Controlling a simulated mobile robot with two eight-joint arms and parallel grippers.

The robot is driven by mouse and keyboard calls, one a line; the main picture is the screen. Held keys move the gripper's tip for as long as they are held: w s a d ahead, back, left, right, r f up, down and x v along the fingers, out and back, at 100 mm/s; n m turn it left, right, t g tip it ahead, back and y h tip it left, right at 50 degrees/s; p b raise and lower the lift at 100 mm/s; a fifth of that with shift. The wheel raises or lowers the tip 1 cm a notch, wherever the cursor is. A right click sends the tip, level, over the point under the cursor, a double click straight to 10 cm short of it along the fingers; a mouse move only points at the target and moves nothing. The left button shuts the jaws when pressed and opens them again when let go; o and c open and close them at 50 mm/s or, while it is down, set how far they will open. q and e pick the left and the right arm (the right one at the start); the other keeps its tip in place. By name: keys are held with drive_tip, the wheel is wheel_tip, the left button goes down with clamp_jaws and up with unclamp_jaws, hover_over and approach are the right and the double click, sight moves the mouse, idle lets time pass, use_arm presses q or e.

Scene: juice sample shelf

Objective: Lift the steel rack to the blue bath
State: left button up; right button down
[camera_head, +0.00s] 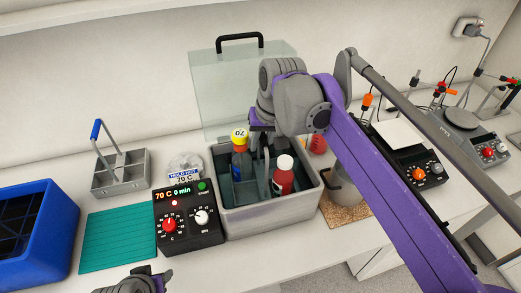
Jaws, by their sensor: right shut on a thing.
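The blue bath (62,215) stands at the far left, with a dark grid inside. My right gripper (264,148) points down over the grey bath (268,217) and is shut on what looks like the upright handle of a steel rack (245,192) in that bath; the grip itself is mostly hidden. The rack holds a dark bottle with a yellow cap (239,137) and a red bottle with a white cap (283,175). My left gripper (145,279) shows only partly at the bottom edge, and its jaws are unclear.
A second steel rack with a blue handle (121,173) stands empty behind a teal mat (117,235). A black controller (188,219) reading 70 C sits against the grey bath. A clear lid (215,85) leans behind. Instruments (412,160) fill the right.

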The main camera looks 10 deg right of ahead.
use_arm(q)
drive_tip(key=r, duration=0.1)
drive_tip(key=w+r+p, duration=0.1)
drive_tip(key=r+p, duration=0.1)
drive_tip(key=shift+w, duration=0.25)
use_arm(e)
wheel_tip(320, 180, up, 17)
drive_tip(key=shift+f, duration=0.2)
use_arm(q)
drive_tip(key=shift+r, duration=0.15)
drive_tip(key=shift+w+r, duration=0.1)
drive_tip(key=shift+r, duration=0.05)
use_arm(e)
drive_tip(key=shift+a, duration=0.1)
use_arm(q)
drive_tip(key=shift+r, duration=0.1)
use_arm(e)
drive_tip(key=a+f, duration=0.2)
drive_tip(key=a, duration=0.9)
drive_tip(key=shift+s+a+f, duration=0.25)
drive_tip(key=shift+a, duration=0.1)
